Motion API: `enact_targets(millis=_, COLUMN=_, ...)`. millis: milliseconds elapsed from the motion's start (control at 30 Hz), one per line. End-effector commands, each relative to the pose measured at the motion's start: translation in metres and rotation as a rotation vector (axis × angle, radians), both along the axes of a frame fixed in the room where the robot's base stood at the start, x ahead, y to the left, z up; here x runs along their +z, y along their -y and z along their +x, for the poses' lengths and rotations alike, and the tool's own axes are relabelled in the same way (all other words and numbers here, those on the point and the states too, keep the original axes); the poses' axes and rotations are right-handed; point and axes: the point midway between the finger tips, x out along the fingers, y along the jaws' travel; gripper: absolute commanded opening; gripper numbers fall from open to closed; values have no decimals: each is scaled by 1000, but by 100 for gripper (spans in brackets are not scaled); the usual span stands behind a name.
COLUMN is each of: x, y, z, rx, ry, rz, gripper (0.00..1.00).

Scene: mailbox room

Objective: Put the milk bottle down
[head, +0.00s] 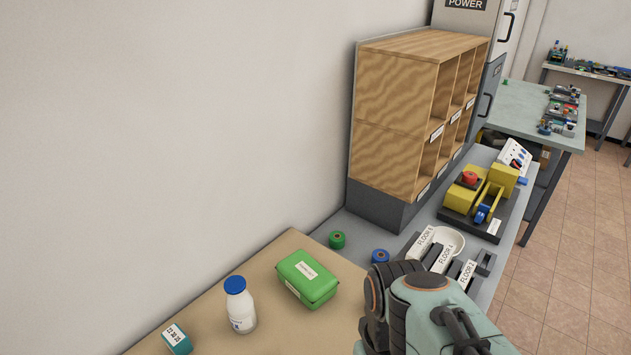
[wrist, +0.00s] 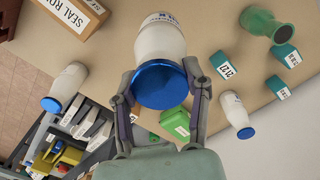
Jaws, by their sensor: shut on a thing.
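In the wrist view my gripper (wrist: 159,76) is shut around a white milk bottle (wrist: 160,42) with a blue cap, its cap end towards the camera. I cannot tell whether its base touches the table. Two similar white bottles with blue caps stand apart from it, one at the left (wrist: 69,81) and one at the right (wrist: 234,110). In the head view one such bottle (head: 241,312) stands on the tan table (head: 215,300). My fingers and the held bottle are hidden or out of frame there.
A green box (head: 307,278) and a teal labelled block (head: 177,339) lie near the standing bottle. The wrist view shows a cardboard box (wrist: 75,12), several teal blocks and a green cylindrical container (wrist: 266,24).

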Motion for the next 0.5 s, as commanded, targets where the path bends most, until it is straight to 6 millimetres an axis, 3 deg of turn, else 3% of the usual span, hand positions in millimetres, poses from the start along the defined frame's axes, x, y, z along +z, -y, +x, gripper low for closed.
enact_targets(millis=167, x=27, y=0, z=13, rx=-86, ry=5, rz=-1, gripper=7)
enact_targets(millis=400, x=76, y=-8, z=83, rx=-202, ry=1, rz=-3, gripper=7)
enact_targets(millis=500, x=87, y=-14, z=113, rx=-228, ry=-1, rz=-3, gripper=7)
